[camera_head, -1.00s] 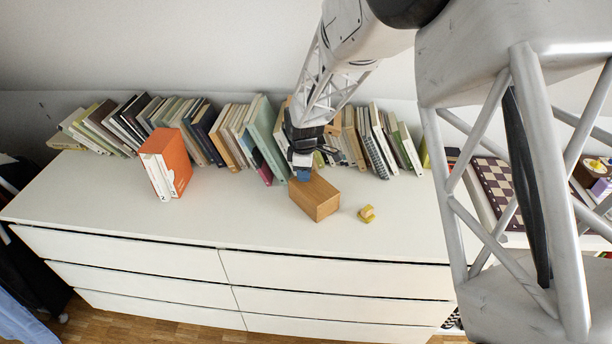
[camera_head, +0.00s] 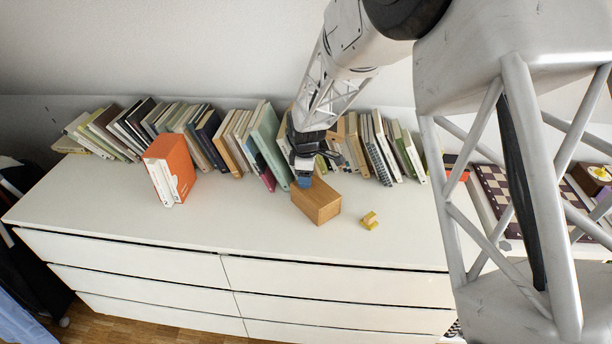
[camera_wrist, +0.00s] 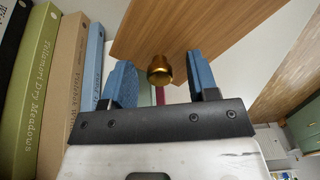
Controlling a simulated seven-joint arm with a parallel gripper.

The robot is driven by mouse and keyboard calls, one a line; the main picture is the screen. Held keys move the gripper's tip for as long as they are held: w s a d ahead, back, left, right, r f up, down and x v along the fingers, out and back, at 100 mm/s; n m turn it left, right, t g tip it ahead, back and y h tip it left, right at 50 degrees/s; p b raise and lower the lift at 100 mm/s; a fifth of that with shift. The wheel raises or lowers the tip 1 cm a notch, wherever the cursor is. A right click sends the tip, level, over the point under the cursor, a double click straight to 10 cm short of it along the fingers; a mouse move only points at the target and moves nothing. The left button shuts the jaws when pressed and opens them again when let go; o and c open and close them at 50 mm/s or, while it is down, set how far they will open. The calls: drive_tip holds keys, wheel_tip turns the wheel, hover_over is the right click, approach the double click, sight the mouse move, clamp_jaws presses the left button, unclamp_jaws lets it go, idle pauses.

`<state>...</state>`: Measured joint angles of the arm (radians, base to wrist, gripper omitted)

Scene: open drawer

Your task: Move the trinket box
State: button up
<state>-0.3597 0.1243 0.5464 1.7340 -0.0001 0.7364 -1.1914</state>
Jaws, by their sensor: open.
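The trinket box is a wooden box (camera_head: 318,203) on the white dresser top, right of the middle. In the wrist view its wooden face (camera_wrist: 205,28) fills the top, with a round brass knob (camera_wrist: 159,70) on it. My gripper (camera_head: 303,178) is at the box's back left end in the head view. In the wrist view my gripper (camera_wrist: 156,80) is open, with one blue finger on each side of the knob. The knob stands between the fingers with a gap on both sides.
A row of leaning books (camera_head: 240,140) stands behind the box, close to my gripper. An orange book (camera_head: 172,168) stands upright at left. A small yellow object (camera_head: 369,221) lies right of the box. The front left of the dresser top (camera_head: 110,205) is clear.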

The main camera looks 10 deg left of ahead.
drive_tip(key=shift+r, duration=0.1)
drive_tip(key=shift+r, duration=3.8)
drive_tip(key=shift+d, duration=0.1)
drive_tip(key=shift+s+d+r, duration=0.1)
drive_tip(key=shift+d+r, duration=0.05)
drive_tip(key=shift+r, duration=0.1)
drive_tip(key=s+d+r+m+t, duration=0.1)
drive_tip(key=s+d+r+m, duration=0.8)
drive_tip(key=s+d+r, duration=0.7)
drive_tip(key=s+d+m, duration=0.4)
drive_tip(key=s+d, duration=0.1)
drive_tip(key=s, duration=0.7)
drive_tip(key=s+d+m+t, duration=0.1)
drive_tip(key=s+d+m, duration=0.4)
drive_tip(key=s, duration=0.7)
drive_tip(key=shift+r+t, duration=0.3)
drive_tip(key=shift+r, duration=0.15)
